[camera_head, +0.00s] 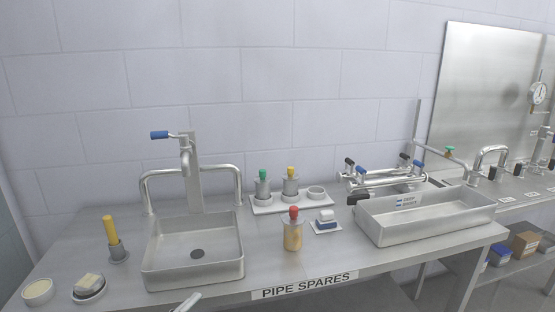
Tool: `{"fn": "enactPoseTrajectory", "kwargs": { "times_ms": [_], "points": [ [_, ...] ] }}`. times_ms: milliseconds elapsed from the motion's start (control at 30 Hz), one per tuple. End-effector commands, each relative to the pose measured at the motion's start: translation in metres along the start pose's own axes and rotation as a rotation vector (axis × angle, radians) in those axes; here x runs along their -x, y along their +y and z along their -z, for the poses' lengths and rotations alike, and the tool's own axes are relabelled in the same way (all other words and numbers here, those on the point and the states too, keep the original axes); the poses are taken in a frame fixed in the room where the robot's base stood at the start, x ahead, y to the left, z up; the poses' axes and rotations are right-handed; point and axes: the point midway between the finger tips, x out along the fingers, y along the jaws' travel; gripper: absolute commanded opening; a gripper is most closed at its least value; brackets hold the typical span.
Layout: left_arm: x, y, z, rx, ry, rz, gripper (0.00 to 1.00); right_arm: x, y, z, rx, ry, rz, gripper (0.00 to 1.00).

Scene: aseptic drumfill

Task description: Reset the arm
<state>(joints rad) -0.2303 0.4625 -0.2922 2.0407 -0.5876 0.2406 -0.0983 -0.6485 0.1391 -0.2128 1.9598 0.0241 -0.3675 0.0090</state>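Neither of my grippers can be made out in the head view. A small pale piece (188,302) pokes up at the bottom edge, left of the middle. It may be part of one of my arms, but too little shows to tell which arm or which part.
A steel counter holds a square sink (195,272) under a tap with a blue lever (160,135). A red-topped bottle (293,235), a tray with green- and yellow-topped items (262,208), a yellow-handled tool (111,230) and a long steel tray (430,232) stand around it.

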Motion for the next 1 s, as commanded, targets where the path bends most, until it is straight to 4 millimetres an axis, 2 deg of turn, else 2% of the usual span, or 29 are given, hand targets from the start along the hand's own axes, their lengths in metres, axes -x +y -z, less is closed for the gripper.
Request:
{"fn": "enactPoseTrajectory", "kwargs": {
  "times_ms": [33, 100, 200, 300, 400, 500, 667, 1000],
  "points": [
    [0.017, 0.024, -0.024, 0.116, -0.119, 0.005, 0.34, 0.000, 0.000, 0.000, 0.000, 0.000, 0.000, 0.40],
    [0.041, 0.055, -0.053, 0.248, -0.265, 0.002, 0.34, 0.000, 0.000, 0.000, 0.001, 0.000, 0.000, 0.40],
    [0.081, 0.103, -0.082, 0.420, -0.455, -0.011, 0.34, 0.000, 0.000, 0.000, 0.001, 0.000, 0.000, 0.40],
    [0.122, 0.151, -0.099, 0.569, -0.621, -0.034, 0.34, 0.000, 0.000, 0.000, 0.001, 0.000, 0.000, 0.40],
    [0.157, 0.190, -0.105, 0.685, -0.750, -0.057, 0.34, 0.000, 0.001, 0.000, 0.001, 0.000, 0.000, 0.40],
    [0.183, 0.218, -0.105, 0.765, -0.839, -0.076, 0.34, 0.000, 0.001, 0.000, 0.001, 0.000, 0.000, 0.40],
    [0.202, 0.239, -0.102, 0.825, -0.901, -0.091, 0.34, 0.001, 0.001, 0.001, 0.001, 0.002, -0.001, 0.40],
    [0.202, 0.239, -0.102, 0.826, -0.903, -0.091, 0.34, 0.001, 0.001, 0.001, 0.001, 0.002, -0.001, 0.40]
  ]
}}
